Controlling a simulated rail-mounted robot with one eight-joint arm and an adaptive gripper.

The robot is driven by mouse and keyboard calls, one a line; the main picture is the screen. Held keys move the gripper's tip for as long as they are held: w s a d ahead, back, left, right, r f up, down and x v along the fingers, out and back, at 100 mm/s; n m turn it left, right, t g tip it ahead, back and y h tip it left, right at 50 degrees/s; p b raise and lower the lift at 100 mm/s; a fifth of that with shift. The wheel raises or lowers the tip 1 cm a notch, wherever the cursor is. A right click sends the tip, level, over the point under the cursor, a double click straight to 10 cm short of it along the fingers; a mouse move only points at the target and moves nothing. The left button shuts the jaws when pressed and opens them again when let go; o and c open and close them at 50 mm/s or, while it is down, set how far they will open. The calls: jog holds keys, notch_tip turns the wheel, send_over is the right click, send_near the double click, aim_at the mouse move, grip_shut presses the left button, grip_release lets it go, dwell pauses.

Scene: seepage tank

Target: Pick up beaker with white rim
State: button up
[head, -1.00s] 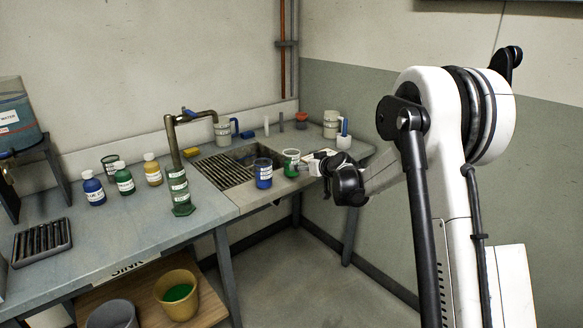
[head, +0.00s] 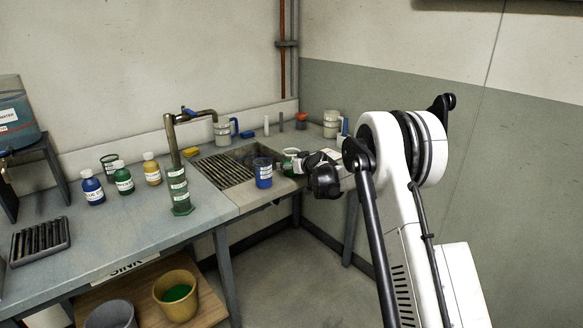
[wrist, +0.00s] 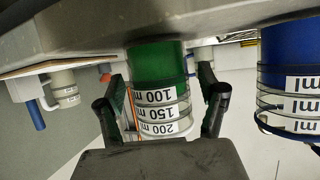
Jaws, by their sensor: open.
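The beaker with the white rim (head: 290,158) stands at the front right of the sink bench and has green contents. In the head view my gripper partly covers it. In the wrist view, which is upside down, this green beaker (wrist: 155,98) with volume labels shows between the two fingers. My gripper (head: 299,163) is open, with a finger on either side of the beaker. I cannot tell whether the fingers touch it.
A blue beaker (head: 263,172) stands close to the left, also in the wrist view (wrist: 292,75). The sink grate (head: 222,171) lies behind. White jugs (head: 331,124) and small items stand at the back. Several bottles (head: 122,179) and a green cylinder (head: 180,193) are further left.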

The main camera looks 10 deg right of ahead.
jog(key=c, duration=1.4)
jog(key=shift+r, duration=0.25)
jog(key=shift+c, duration=0.2)
notch_tip(320, 180, up, 9)
jog(key=p, duration=0.1)
jog(key=shift+r, duration=0.2)
